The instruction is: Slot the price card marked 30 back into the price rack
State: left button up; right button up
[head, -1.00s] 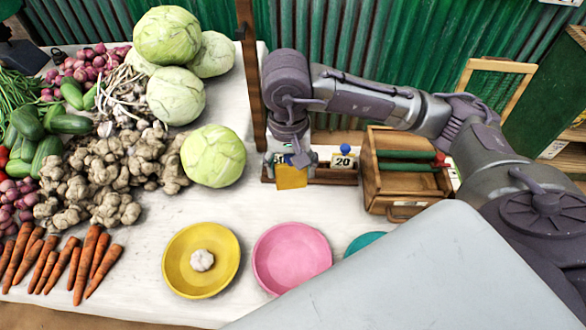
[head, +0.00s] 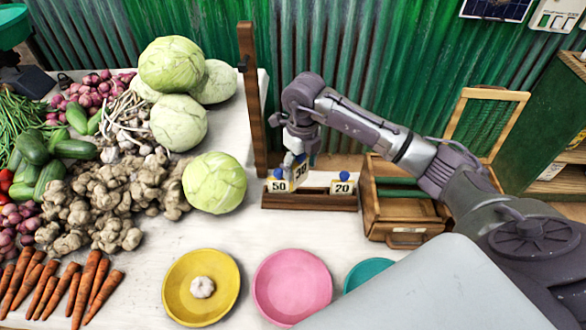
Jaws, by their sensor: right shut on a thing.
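The price rack (head: 325,204) is a low brown wooden bar at the back of the table. The card marked 50 (head: 279,186) stands at its left end and the card marked 20 (head: 342,188) toward its right end, each with a blue knob. My right gripper (head: 298,155) points down over the rack, shut on the card marked 30 (head: 301,171). This card is slightly tilted, just right of the 50. Its lower edge is partly hidden, so I cannot tell whether it sits in a slot. My left gripper is not in view.
A wooden crate (head: 408,235) stands right of the rack, and a wooden post (head: 252,100) rises behind its left end. A cabbage (head: 215,183) lies to the left. Yellow (head: 170,287), pink (head: 291,318) and teal (head: 350,283) bowls are in front.

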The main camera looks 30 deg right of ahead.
jog(key=d+f+m+b, duration=0.1)
jog(key=f+m, duration=0.2)
jog(key=w+d+f+m+b, duration=0.1)
jog(key=d+f+m, duration=0.1)
jog(key=f+m, duration=0.1)
jog(key=d+f+m, duration=0.1)
jog(key=f+m, duration=0.2)
jog(key=f, duration=0.1)
jog(key=shift+w+d+f+m+b, duration=0.15)
jog(key=shift+d+f+m+b, duration=0.15)
jog(key=shift+m+b, duration=0.1)
jog(key=shift+r, duration=0.1)
jog(key=o, duration=1.1)
jog(key=shift+r, duration=0.1)
